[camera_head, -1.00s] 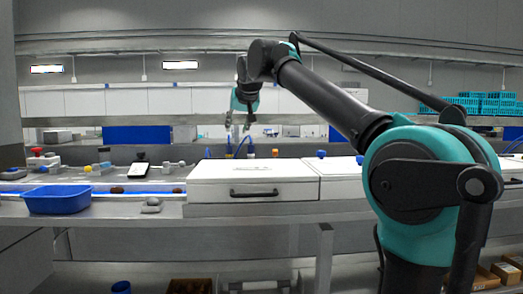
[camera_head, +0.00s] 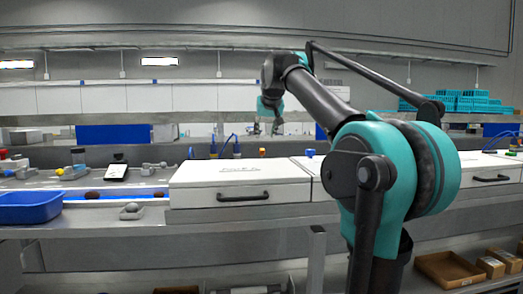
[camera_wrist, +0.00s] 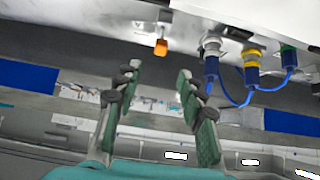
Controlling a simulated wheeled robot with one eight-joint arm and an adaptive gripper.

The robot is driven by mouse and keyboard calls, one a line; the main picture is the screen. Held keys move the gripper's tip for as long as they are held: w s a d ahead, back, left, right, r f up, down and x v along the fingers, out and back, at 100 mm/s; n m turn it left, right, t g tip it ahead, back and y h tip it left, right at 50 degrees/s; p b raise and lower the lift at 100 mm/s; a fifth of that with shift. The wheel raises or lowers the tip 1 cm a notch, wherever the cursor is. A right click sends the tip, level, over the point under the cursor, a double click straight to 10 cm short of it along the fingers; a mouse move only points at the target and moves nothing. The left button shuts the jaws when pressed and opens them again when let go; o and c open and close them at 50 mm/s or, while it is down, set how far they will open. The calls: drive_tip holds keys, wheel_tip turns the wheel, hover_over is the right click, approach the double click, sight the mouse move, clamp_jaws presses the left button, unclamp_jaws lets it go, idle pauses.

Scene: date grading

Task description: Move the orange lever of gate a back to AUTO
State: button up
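A small orange part (camera_head: 262,152), which looks like the lever, shows behind the white housing (camera_head: 238,186) in the head view. In the wrist view the orange part (camera_wrist: 161,47) hangs from a short metal stem at top centre. No gate letter or AUTO mark can be read. My gripper (camera_head: 271,130) is above and behind the housing in the head view. In the wrist view its two green fingers (camera_wrist: 159,72) are spread with nothing between them. The orange part appears just beyond the fingertips, apart from them.
Blue and yellow cable plugs (camera_wrist: 252,70) with looping blue cables are right of the orange part in the wrist view. A blue bin (camera_head: 28,208) stands at the left of the bench.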

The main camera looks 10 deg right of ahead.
drive_tip(key=x, duration=1.1)
clamp_jaws()
